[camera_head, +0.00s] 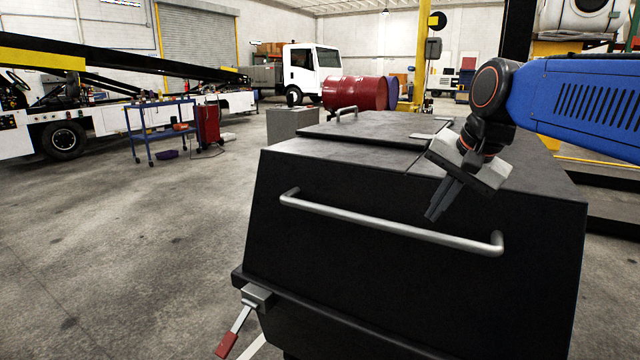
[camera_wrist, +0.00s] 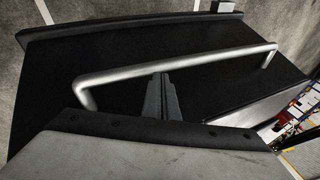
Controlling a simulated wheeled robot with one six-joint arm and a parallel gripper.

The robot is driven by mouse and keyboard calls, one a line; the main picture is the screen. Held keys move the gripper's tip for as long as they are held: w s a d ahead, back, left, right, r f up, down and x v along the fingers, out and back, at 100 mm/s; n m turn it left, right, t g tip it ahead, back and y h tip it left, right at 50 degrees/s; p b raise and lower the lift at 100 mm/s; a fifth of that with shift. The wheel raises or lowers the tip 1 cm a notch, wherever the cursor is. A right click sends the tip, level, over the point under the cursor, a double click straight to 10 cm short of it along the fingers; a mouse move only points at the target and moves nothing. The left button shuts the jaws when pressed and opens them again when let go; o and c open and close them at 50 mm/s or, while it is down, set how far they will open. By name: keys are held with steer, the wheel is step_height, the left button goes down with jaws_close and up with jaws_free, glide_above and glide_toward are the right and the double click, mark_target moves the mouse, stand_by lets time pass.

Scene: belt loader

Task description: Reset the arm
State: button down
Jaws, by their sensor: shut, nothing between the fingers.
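My gripper (camera_head: 436,212) is at the end of my blue arm, on the right side of the head view. It hangs tilted downward in front of the upper right part of a black box-shaped cart (camera_head: 330,265). Its fingers are together and hold nothing. They point toward the silver bar handle (camera_head: 375,226) on the cart's near face. In the wrist view the fingers (camera_wrist: 160,80) overlap the handle (camera_wrist: 200,62). I cannot tell whether they touch it.
A lever with a red grip (camera_head: 228,343) sticks out at the cart's lower left. A blue trolley (camera_head: 165,130), a belt loader (camera_head: 60,130), a red barrel (camera_head: 355,93) and a white truck (camera_head: 310,65) stand farther back. The concrete floor on the left is clear.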

steer(key=s+d+f+n+h, duration=0.1)
steer(key=s+d+f+n, duration=0.2)
steer(key=s+f, duration=0.7)
steer(key=s+d+f+n, duration=0.3)
steer(key=s+f+n, duration=0.2)
steer(key=s+f, duration=0.4)
step_height(320, 180, down, 3)
steer(key=shift+s+r+h, duration=0.15)
steer(key=shift+s+h, duration=0.2)
steer(key=shift+h, duration=0.05)
steer(key=shift+d, duration=0.1)
